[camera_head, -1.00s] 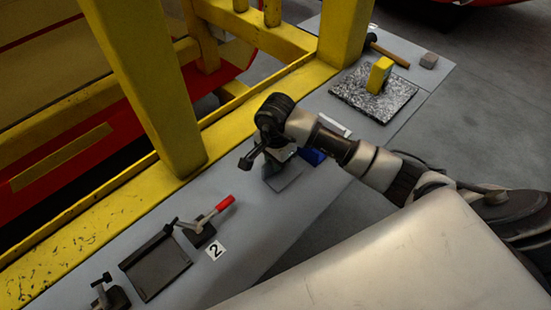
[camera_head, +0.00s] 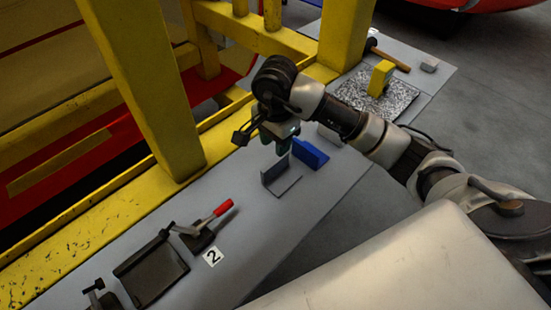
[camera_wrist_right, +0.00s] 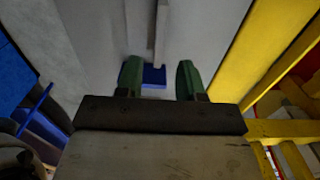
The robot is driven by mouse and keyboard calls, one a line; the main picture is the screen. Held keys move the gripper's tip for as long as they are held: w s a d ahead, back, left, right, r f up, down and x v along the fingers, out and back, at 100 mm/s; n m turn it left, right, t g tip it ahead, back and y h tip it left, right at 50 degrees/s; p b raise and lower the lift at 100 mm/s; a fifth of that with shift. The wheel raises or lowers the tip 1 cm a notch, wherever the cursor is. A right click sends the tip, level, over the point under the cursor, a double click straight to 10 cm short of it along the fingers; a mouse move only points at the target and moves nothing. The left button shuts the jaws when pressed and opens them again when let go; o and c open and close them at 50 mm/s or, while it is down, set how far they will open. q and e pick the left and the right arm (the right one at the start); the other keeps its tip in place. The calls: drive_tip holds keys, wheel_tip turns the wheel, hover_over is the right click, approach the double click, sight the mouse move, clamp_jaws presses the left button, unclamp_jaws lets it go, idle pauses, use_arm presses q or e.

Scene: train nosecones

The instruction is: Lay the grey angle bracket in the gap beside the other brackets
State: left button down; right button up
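The grey angle bracket (camera_head: 284,183) rests on the grey bench in the head view, one plate flat and one upright. My right gripper (camera_head: 283,148) is above its upright plate, apart from the flat plate. In the right wrist view the green fingers of my right gripper (camera_wrist_right: 160,80) are spread, with a gap between them. A thin grey upright edge (camera_wrist_right: 161,35) and a small blue patch (camera_wrist_right: 153,75) show through this gap. The blue bracket (camera_head: 311,154) lies just right of the grey one. A lighter grey piece (camera_head: 329,135), perhaps another bracket, is beyond it, partly hidden by my arm. My left gripper is out of view.
A yellow frame (camera_head: 145,80) runs along the bench's far side. A red-handled clamp (camera_head: 208,228), a dark plate (camera_head: 152,272) and a "2" label (camera_head: 212,257) are at lower left. A yellow block (camera_head: 381,78) stands on a speckled plate (camera_head: 405,98) at upper right.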

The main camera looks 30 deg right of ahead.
sight(275, 161)
wheel_tip(275, 161, up, 4)
drive_tip(key=shift+f, duration=0.15)
idle(0.6)
